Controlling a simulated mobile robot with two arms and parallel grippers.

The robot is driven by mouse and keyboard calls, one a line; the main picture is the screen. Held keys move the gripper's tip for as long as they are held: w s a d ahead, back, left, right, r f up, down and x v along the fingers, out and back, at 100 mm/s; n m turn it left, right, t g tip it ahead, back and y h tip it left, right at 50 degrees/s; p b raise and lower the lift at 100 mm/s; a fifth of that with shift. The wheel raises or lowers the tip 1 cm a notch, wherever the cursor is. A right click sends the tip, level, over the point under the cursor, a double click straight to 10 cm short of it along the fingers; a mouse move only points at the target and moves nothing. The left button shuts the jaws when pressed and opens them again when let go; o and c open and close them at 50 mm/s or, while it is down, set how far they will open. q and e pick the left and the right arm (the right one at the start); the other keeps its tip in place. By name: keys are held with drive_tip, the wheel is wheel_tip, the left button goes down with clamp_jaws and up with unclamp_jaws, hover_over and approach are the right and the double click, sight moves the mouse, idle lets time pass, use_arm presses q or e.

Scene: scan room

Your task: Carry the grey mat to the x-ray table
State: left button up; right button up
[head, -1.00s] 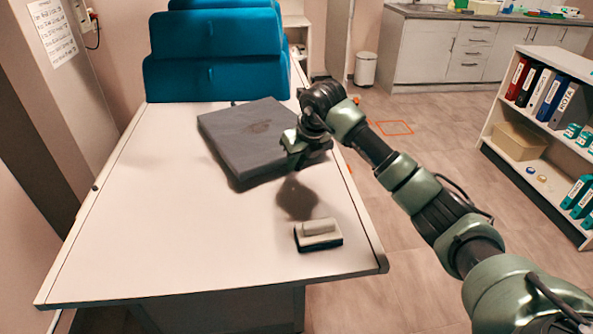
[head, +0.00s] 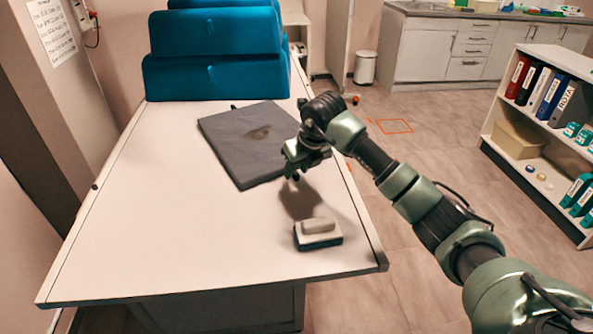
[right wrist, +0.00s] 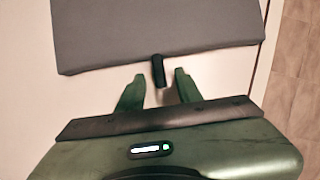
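The grey mat (head: 235,150) lies on a long white-topped table (head: 160,220), towards its right side. I cannot tell whether this is the x-ray table. My right gripper (head: 291,174) is just above the table at the mat's right edge. In the right wrist view the gripper (right wrist: 160,78) is open, and its fingers are apart on both sides of a small black tab (right wrist: 157,70) at the edge of the mat (right wrist: 150,30). The fingers do not appear closed on it. My left gripper is out of view.
A small grey-and-white block (head: 318,233) sits near the table's front right corner. Blue cushions (head: 215,75) stand at the far end. A shelf (head: 540,140) with binders stands at the right. Floor is open between table and shelf.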

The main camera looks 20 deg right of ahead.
drive_tip(key=v, duration=1.1)
drive_tip(key=shift+b, duration=0.4)
drive_tip(key=shift+f, duration=0.1)
